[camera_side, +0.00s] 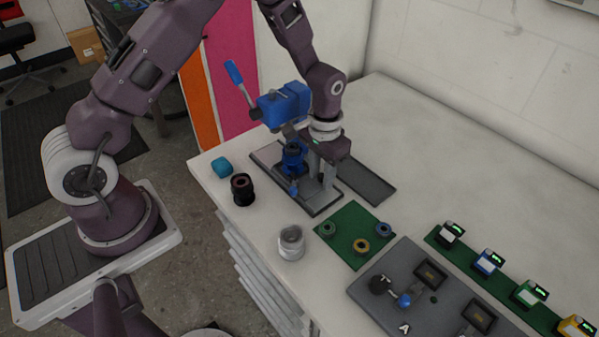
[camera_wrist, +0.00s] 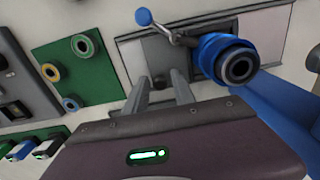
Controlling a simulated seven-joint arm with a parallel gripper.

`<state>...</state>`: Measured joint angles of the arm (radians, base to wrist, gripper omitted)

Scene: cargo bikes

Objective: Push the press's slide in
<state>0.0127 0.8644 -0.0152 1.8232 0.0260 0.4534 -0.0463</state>
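The press has a blue head (camera_side: 283,104) with a blue-handled lever above a dark grey base (camera_side: 263,155). A blue cylindrical piece (camera_side: 293,158) with a small blue-knobbed handle sits low on it; it also shows in the wrist view as a blue ring with a dark bore (camera_wrist: 236,64). A flat dark plate (camera_side: 370,183) extends to the right of the base; I cannot tell which part is the slide. My gripper (camera_side: 327,178) is low over the base, right of the blue piece. In the wrist view its two fingers (camera_wrist: 160,86) are apart with nothing between them. Contact cannot be told.
A green mat (camera_side: 345,238) with several rings lies in front. A black cup (camera_side: 243,189), a teal block (camera_side: 222,166) and a metal jar (camera_side: 291,243) stand left of it. A grey panel (camera_side: 365,295) and several small boxes are at the right. The back table is clear.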

